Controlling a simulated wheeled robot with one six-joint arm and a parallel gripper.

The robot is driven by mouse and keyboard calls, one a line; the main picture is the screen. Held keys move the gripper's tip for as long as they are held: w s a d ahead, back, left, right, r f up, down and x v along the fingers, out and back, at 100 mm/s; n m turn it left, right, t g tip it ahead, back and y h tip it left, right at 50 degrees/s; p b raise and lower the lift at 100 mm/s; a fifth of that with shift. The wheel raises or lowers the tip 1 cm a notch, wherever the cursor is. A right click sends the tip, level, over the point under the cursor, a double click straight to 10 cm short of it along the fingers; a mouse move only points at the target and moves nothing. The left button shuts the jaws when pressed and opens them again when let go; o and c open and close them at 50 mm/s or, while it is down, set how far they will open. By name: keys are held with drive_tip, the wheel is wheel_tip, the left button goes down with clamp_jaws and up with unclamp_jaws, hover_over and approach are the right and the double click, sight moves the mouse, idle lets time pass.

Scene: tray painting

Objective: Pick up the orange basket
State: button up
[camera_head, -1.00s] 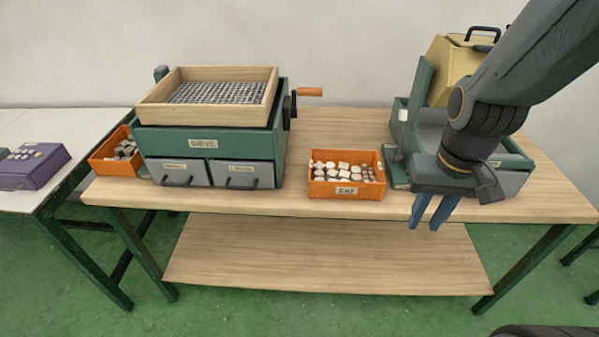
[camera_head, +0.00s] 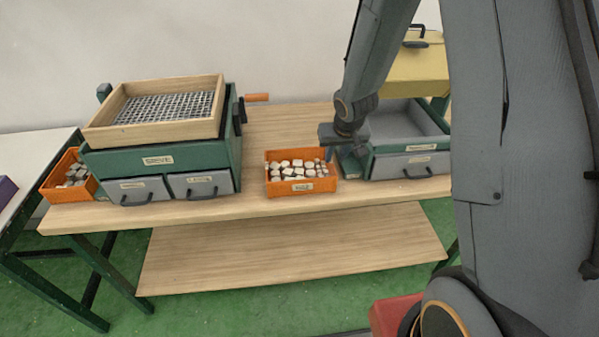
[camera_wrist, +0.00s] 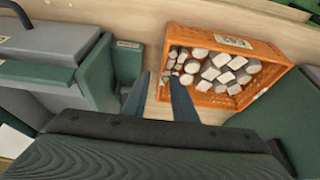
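An orange basket (camera_head: 301,187) full of pale and grey pieces stands on the wooden table, with a label on its front wall. It also fills the upper right of the wrist view (camera_wrist: 260,108). My gripper (camera_head: 329,154) is at the basket's right side in the head view, mostly hidden by my wrist. In the wrist view my gripper's two blue fingers (camera_wrist: 157,88) are apart with nothing held between them. The right finger overlaps the basket's near corner; I cannot tell whether it touches. A second orange basket (camera_head: 52,191) with pieces stands at the table's left end.
A green sieve box (camera_head: 150,158) with a wooden-framed mesh and two drawers stands left of the middle basket. A green and grey drawer unit (camera_head: 412,165) stands close on the right. Bare tabletop (camera_head: 258,206) lies in front.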

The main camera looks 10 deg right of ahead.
sight(332, 163)
drive_tip(key=shift+b+x, duration=1.05)
drive_tip(key=shift+x, duration=0.35)
drive_tip(key=b+x, duration=0.3)
drive_tip(key=shift+s+a+f, duration=0.15)
drive_tip(key=shift+a+f, duration=0.05)
drive_tip(key=shift+b+x, duration=0.9)
drive_tip(key=shift+b, duration=0.05)
drive_tip(key=shift+r, duration=0.1)
clamp_jaws()
